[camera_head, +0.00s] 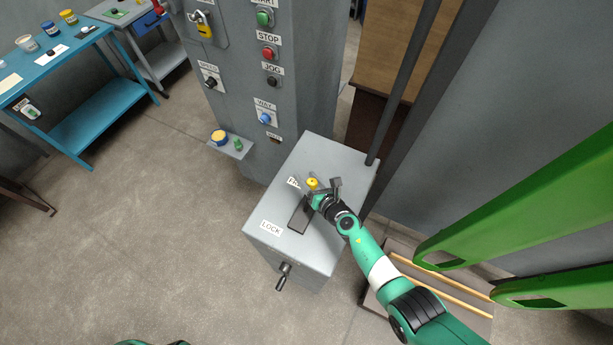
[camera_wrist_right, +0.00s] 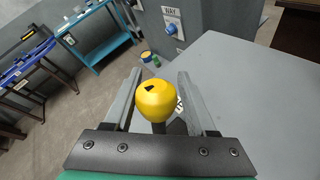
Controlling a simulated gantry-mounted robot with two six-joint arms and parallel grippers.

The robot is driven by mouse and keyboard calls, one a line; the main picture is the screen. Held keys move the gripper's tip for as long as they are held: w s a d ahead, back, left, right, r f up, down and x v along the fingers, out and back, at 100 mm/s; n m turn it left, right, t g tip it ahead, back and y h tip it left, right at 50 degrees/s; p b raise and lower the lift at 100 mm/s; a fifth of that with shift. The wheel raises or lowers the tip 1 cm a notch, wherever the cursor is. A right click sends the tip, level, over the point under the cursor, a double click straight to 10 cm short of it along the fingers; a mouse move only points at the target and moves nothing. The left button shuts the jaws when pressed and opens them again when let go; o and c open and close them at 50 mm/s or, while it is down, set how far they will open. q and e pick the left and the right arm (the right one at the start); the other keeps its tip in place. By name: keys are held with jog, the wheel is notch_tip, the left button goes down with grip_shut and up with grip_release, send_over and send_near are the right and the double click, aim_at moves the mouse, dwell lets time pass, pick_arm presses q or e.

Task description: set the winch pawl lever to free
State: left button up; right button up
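The winch box (camera_head: 325,160) is a grey cabinet with a dark slot (camera_head: 299,217) in its top. A LOCK label (camera_head: 271,228) is at the near end, and a partly hidden label starting with F (camera_head: 293,182) is at the far end. The lever's yellow knob (camera_head: 312,183) appears beside the F label; its stem is mostly hidden. My right gripper (camera_head: 322,189) is at the knob. In the right wrist view, the knob (camera_wrist_right: 156,99) stands between the two open fingers (camera_wrist_right: 159,85), with no clear grip on it. My left gripper is out of view.
A grey control column (camera_head: 240,100) with START, STOP and JOG buttons stands behind the box. A crank handle (camera_head: 284,277) sticks out of the box's front. Green beams (camera_head: 510,215) and a dark post (camera_head: 405,80) are at the right. Floor at left is clear.

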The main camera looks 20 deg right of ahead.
aim_at(315, 186)
jog(key=shift+o, duration=1.1)
jog(key=shift+r, duration=0.15)
jog(key=p+v, duration=0.6)
jog(key=v, duration=0.1)
jog(key=shift+r, duration=0.35)
jog(key=s, duration=0.1)
jog(key=s+p, duration=0.1)
jog(key=s, duration=0.1)
jog(key=shift+s+d+r, duration=0.2)
jog(key=shift+s, duration=0.05)
jog(key=shift+s+r, duration=0.1)
jog(key=shift+s, duration=0.3)
